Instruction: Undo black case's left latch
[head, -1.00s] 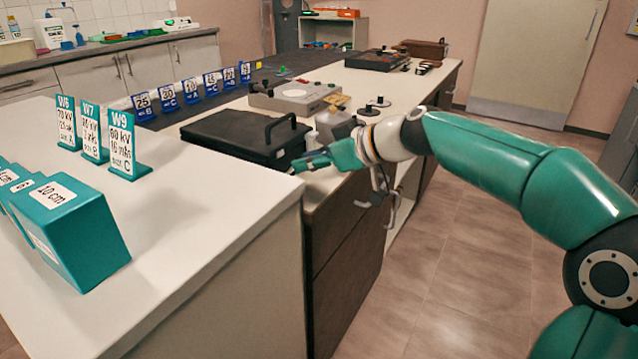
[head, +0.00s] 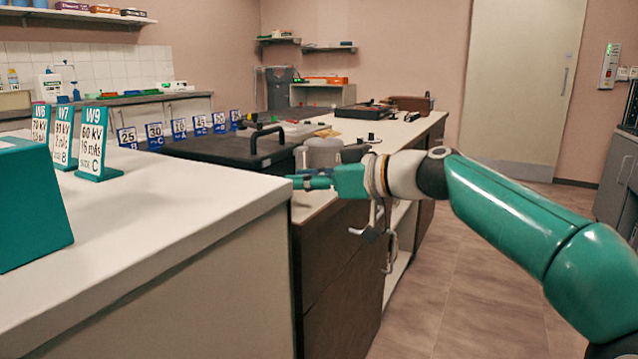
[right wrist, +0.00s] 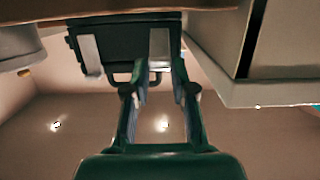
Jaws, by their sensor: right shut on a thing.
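The other latch (right wrist: 89,54) stands clear at picture left. My left gripper is out of view.
A white counter (head: 190,200) stands close to the left of my right gripper, with teal signs (head: 97,145) and a teal block (head: 30,205) on it. Blue number signs (head: 178,128) line up behind the case. A grey container (head: 322,153) is just beyond my gripper. The floor at right is clear.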

